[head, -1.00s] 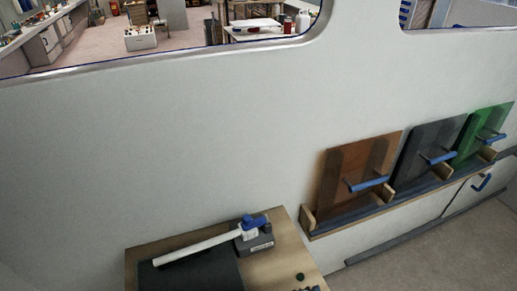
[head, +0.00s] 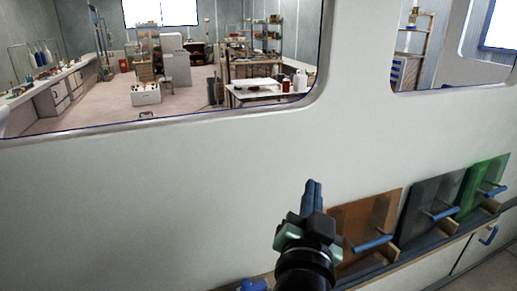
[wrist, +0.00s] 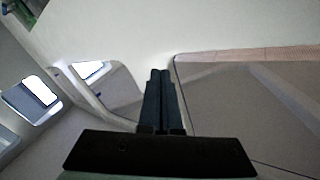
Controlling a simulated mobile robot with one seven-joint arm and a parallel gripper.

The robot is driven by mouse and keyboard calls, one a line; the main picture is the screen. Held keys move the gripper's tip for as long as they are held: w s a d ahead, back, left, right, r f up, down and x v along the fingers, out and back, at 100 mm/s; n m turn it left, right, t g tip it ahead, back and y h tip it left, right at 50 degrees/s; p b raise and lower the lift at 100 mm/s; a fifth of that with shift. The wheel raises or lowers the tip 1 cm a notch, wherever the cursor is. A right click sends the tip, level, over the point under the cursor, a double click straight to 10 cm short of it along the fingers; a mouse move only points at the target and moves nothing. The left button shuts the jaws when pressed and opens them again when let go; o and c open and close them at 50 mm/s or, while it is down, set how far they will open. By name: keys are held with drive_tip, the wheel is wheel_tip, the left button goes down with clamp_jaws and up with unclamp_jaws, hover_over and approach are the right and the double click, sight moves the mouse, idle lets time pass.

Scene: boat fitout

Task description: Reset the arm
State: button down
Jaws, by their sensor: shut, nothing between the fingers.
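My gripper (head: 313,190) is in the head view at the lower middle, raised in front of the white wall with its fingers pointing up. Its two fingers lie together and hold nothing. In the wrist view the closed fingers (wrist: 160,80) show at the centre, with the white wall and window openings beyond them. In the head view the gripper stands just left of the brown panel and covers part of its left edge.
A brown panel (head: 377,217), a dark grey panel (head: 428,205) and a green panel (head: 485,185) with blue bars stand in a rack along the wall. A window opening (head: 200,70) shows a workshop behind. The wall left of my gripper is clear.

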drive_tip(key=s+a+r+n+t+y, duration=0.1)
drive_tip(key=s+a+r+n+t, duration=0.1)
drive_tip(key=s+r, duration=0.3)
drive_tip(key=s+a+r+n+t+y, duration=0.1)
drive_tip(key=s+a+r+n+t, duration=0.2)
drive_tip(key=r, duration=1.1)
drive_tip(key=s+a+r+n+t+y, duration=0.2)
drive_tip(key=s+a+r+t, duration=0.1)
drive_tip(key=s+r, duration=0.4)
wheel_tip(320, 180, up, 3)
drive_tip(key=shift+a+r+n+t, duration=0.1)
drive_tip(key=shift+a+n+t, duration=0.25)
drive_tip(key=shift+t, duration=0.25)
idle(4.4)
